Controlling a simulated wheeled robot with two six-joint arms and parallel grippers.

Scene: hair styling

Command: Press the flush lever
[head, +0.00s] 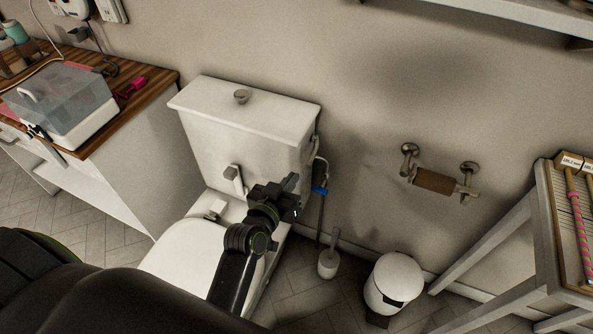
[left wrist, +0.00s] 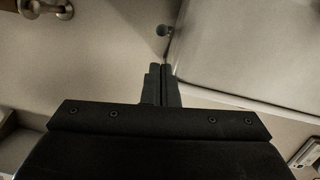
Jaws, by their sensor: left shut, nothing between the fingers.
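The white toilet (head: 183,262) stands against the wall with its tank (head: 245,142) behind the seat. A small grey lever-like piece (head: 233,178) sticks out from the tank's lower front. A round metal knob (head: 242,96) sits on the tank lid. My left gripper (head: 292,183) is shut and empty, by the tank's lower right corner, right of the lever-like piece. Whether it touches the tank is unclear. My right gripper is not in view.
A pipe with a blue valve (head: 319,190) runs down beside the tank. A toilet brush (head: 328,263) and a white bin (head: 393,281) stand on the floor to the right. A paper holder (head: 437,181) is on the wall. A wooden-topped counter (head: 150,80) stands left.

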